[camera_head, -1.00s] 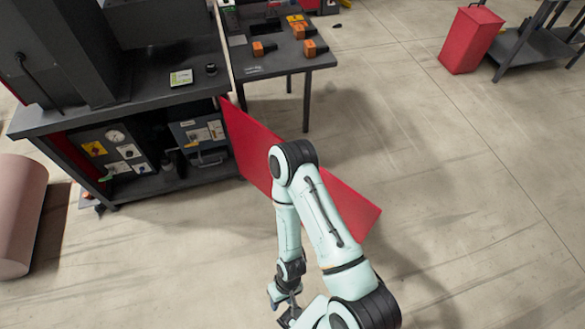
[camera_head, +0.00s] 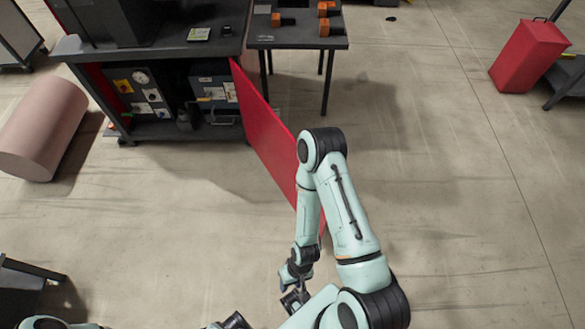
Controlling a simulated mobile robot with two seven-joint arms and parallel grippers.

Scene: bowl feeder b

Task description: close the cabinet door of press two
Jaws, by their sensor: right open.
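The red cabinet door (camera_head: 268,122) stands wide open. It is hinged at the right side of the cabinet under the dark press bench (camera_head: 160,45) and reaches out over the floor towards me. The cabinet (camera_head: 165,128) is open at the front, with gauge and switch panels inside. My right arm covers the door's near part, and I cannot tell whether they touch. My right gripper (camera_head: 295,299) is open and empty, low in the picture near the door's near end.
A dark side table (camera_head: 300,38) with orange parts stands just right of the door. A pinkish cylinder (camera_head: 42,125) lies left of the cabinet. A red bin (camera_head: 528,55) stands at the far right. The floor left of the door, before the cabinet, is clear.

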